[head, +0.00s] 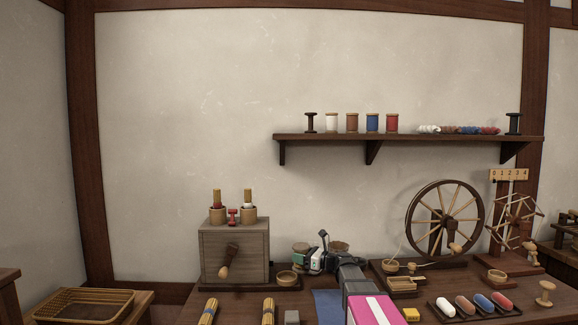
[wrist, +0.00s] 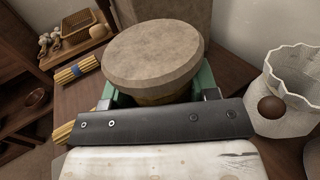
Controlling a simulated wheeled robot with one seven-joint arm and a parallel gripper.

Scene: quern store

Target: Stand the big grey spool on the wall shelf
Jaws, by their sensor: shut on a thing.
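The wall shelf (head: 340,137) is a dark plank on brackets, high on the wall. A big spool (wrist: 155,50) is between my gripper's green fingers in the wrist view. Its round grey-brown end faces the camera; little of its yellow-brown lower part shows. My gripper (head: 315,259) is shut on it, low over the bench and well below the shelf, right of the wooden box. In the head view my gripper and arm hide much of the spool, and I cannot tell whether it touches the bench.
Several spools, including a blue one (head: 372,123), and skeins (head: 458,129) stand on the shelf; its left end is bare. A wooden box (head: 234,257) and spinning wheel (head: 446,222) flank my gripper.

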